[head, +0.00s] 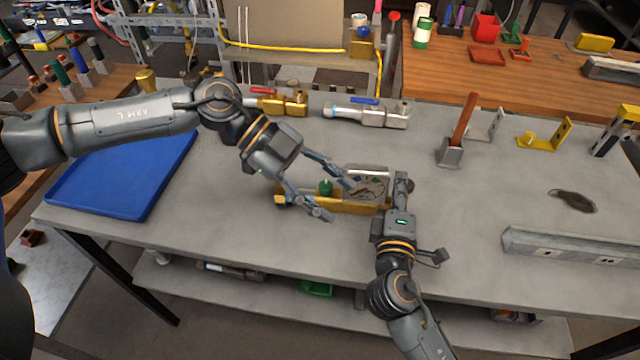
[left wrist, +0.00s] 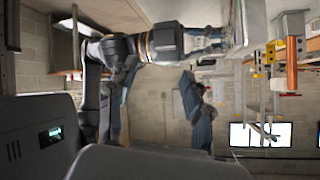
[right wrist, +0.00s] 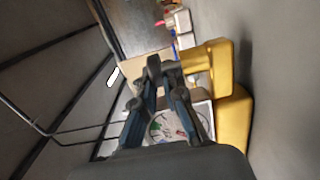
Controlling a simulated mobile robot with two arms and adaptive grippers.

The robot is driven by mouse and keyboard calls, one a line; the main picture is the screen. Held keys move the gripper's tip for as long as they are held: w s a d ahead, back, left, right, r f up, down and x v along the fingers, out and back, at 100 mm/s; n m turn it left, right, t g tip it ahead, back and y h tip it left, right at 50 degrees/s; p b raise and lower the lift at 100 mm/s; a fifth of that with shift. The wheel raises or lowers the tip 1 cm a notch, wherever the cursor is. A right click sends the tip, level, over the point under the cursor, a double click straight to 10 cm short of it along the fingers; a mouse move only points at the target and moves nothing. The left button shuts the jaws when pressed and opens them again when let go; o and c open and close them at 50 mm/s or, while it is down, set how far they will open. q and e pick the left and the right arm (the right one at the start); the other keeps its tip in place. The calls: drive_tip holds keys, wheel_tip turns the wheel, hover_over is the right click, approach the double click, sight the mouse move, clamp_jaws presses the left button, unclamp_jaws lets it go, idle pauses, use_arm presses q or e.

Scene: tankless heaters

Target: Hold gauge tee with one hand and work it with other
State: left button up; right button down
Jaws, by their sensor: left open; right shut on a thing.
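The gauge tee lies on the grey bench in the head view, a long brass body (head: 350,208) with a square gauge (head: 368,183) and a green knob (head: 326,187). My right gripper (head: 402,186) is shut on the tee at its right end, beside the gauge. In the right wrist view, the gauge face (right wrist: 168,127) shows between my fingers and the brass body (right wrist: 232,118) beside them. My left gripper (head: 336,201) is open, its fingers spread on either side of the green knob. I cannot tell whether they touch it. The left wrist view does not clearly show the tee.
A blue tray (head: 125,175) is at the left of the bench. A red-handled brass valve (head: 283,102) and a blue-handled valve (head: 368,113) lie behind the tee. A wooden-handled tool (head: 460,135) and a grey metal rail (head: 570,248) are to the right. The bench's front edge is close.

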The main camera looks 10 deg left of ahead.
use_arm(q)
drive_tip(key=a+n+t+h, duration=0.1)
drive_tip(key=n+h, duration=0.1)
drive_tip(key=n+t+y, duration=0.2)
drive_tip(key=n+t, duration=0.7)
drive_tip(key=n, duration=0.3)
approach(322, 186)
drive_tip(key=shift+t, duration=0.3)
drive_tip(key=x, duration=0.9)
drive_tip(key=shift+d+f, duration=0.2)
clamp_jaws()
